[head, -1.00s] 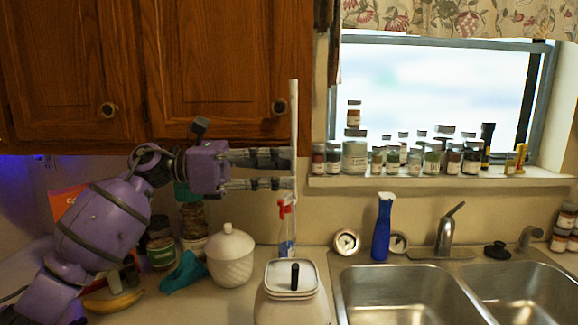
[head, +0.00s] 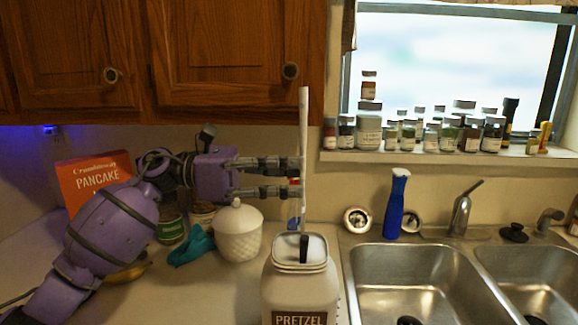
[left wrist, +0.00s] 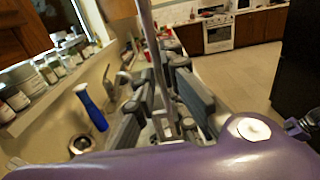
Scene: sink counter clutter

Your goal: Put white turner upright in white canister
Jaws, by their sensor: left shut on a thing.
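My left gripper (head: 298,178) is shut on the white turner (head: 304,125), a long thin white piece held nearly upright. The white canister (head: 287,285), a squarish jar with a PRETZEL label, stands on the counter below the gripper. In the left wrist view the turner (left wrist: 152,45) rises between the fingers (left wrist: 165,118).
A white textured lidded jar (head: 238,240) and a teal cloth (head: 192,247) lie left of the canister. A double sink (head: 415,280) is to the right, with a blue bottle (head: 396,208) behind it. Several spice jars (head: 440,136) line the window sill. A pancake box (head: 92,180) stands at left.

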